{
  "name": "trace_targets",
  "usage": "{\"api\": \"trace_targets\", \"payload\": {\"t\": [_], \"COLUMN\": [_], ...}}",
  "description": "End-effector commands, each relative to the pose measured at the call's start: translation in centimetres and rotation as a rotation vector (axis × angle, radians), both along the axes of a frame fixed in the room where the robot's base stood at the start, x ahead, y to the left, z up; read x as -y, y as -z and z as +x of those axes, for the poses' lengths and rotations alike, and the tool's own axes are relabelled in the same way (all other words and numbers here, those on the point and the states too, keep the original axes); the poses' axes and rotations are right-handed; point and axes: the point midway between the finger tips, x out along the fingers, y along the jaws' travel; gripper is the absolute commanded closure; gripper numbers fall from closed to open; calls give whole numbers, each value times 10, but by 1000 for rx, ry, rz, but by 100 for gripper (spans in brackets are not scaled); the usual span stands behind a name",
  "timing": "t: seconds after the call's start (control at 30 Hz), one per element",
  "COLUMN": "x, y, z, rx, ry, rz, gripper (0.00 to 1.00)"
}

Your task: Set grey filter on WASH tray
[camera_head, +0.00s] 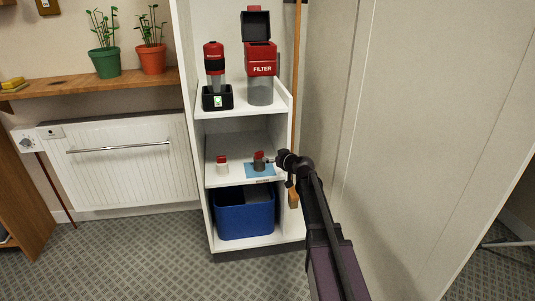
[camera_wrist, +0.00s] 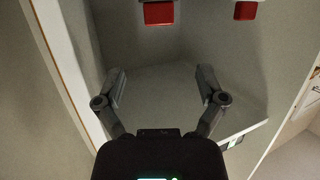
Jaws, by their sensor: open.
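The grey filter (camera_head: 259,164), a small dark grey piece with a red top, stands on a flat blue tray (camera_head: 249,174) on the middle shelf. The lettering on the label at the shelf edge in front of it is too small to read, so I cannot confirm WASH. My gripper (camera_head: 274,160) is just right of the filter, its fingers small in the head view. In the wrist view, my gripper (camera_wrist: 160,83) has its fingers wide apart with nothing between them. A red top (camera_wrist: 158,14), apparently the grey filter's, shows at the upper edge beyond the fingertips.
A white piece with a red top (camera_head: 222,167) stands left of the tray. The upper shelf holds a red-and-black canister in a black holder (camera_head: 217,99) and a red open-lidded unit marked FILTER (camera_head: 262,66). A blue bin (camera_head: 245,218) sits below. A wall stands close right.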

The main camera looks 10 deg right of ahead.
Motion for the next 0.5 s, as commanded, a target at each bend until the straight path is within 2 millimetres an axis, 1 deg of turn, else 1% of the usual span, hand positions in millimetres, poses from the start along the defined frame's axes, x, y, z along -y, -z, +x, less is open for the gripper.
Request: {"api": "trace_targets", "payload": {"t": [0.03,0.17,0.5], "x": [2,4,4], "y": [-2,-3,-3], "z": [-5,-10,-10], "rx": [0,0,0], "ry": [1,1,0], "rz": [0,0,0], "gripper": [11,11,11]}}
